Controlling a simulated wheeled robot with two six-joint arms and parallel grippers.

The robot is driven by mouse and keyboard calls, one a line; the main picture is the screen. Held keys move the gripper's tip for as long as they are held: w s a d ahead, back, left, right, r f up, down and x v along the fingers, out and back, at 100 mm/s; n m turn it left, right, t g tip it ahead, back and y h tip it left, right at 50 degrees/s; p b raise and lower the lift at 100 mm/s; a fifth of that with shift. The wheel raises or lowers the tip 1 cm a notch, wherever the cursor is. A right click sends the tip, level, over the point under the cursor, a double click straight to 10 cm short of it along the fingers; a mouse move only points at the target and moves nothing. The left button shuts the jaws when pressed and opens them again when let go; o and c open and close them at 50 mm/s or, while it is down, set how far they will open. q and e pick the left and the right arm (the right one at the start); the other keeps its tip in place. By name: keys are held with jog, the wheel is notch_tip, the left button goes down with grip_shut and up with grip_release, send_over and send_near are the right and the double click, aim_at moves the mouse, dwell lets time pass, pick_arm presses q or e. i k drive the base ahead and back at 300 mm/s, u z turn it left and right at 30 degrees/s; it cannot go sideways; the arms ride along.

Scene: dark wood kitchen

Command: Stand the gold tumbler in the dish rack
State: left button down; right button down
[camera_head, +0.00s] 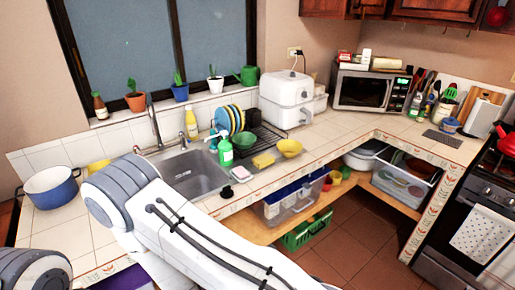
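The right part of the rack looks largely bare. Neither gripper shows. My own white arm links fill the lower left foreground and hide part of the counter there.
A blue pot (51,188) stands far left. Counter before the microwave (362,90) is clear.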

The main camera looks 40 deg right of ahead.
aim_at(271, 138)
jog(key=u, duration=0.05)
jog(key=k, duration=0.4)
jog(key=z, duration=0.65)
jog(key=i, duration=1.05)
jog(key=z, duration=0.5)
